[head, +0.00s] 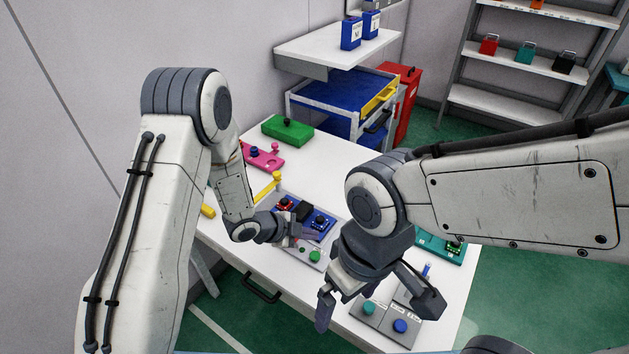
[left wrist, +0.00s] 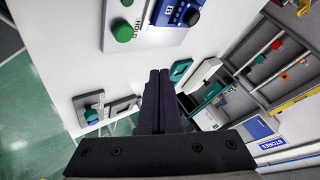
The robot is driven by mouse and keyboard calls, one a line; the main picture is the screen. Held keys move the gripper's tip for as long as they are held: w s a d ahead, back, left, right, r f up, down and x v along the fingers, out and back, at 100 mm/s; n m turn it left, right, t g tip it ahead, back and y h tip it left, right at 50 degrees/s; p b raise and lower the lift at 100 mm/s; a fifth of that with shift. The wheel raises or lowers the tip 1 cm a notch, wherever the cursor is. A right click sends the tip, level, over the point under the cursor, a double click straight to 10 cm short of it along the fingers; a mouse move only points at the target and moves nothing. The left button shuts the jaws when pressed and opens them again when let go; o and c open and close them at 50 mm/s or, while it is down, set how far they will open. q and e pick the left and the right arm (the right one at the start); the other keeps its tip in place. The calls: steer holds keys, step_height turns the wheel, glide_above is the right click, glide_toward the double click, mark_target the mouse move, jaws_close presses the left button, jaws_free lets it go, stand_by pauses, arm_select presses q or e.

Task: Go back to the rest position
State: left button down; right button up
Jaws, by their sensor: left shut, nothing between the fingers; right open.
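My left gripper (head: 303,233) is over the white table (head: 335,165), close to the blue and grey control panel. In the left wrist view its two dark fingers (left wrist: 159,75) are pressed together with nothing between them. My right gripper (head: 375,300) is nearer the camera, in front of the table's right part. Its two fingers are spread wide and nothing shows between them. It hides part of the table.
The blue panel (head: 318,222) has a grey plate with green buttons in front. Grey button boxes with a teal button (head: 369,308) and a blue button (head: 400,326) stand at the front right. A green box (head: 287,132) and pink plate (head: 262,157) lie further back. Shelves (head: 530,65) stand behind.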

arm_select(q)
steer(key=s+a+r+n+y, duration=0.1)
steer(key=s+r+n+y, duration=0.2)
steer(key=r, duration=0.3)
steer(key=s+a+r+n+y, duration=0.1)
steer(key=s+r+n+y, duration=0.2)
steer(key=r, duration=0.4)
steer(key=s+a+r+n+g, duration=0.1)
steer(key=s+r+n+g, duration=0.1)
steer(key=s, duration=0.8)
steer(key=s+r+n+g, duration=0.2)
steer(key=s+r+n, duration=0.3)
steer(key=s, duration=0.6)
steer(key=shift+s+a+r+g+y, duration=0.3)
steer(key=shift+a+r+g+y, duration=0.1)
steer(key=shift+r, duration=0.15)
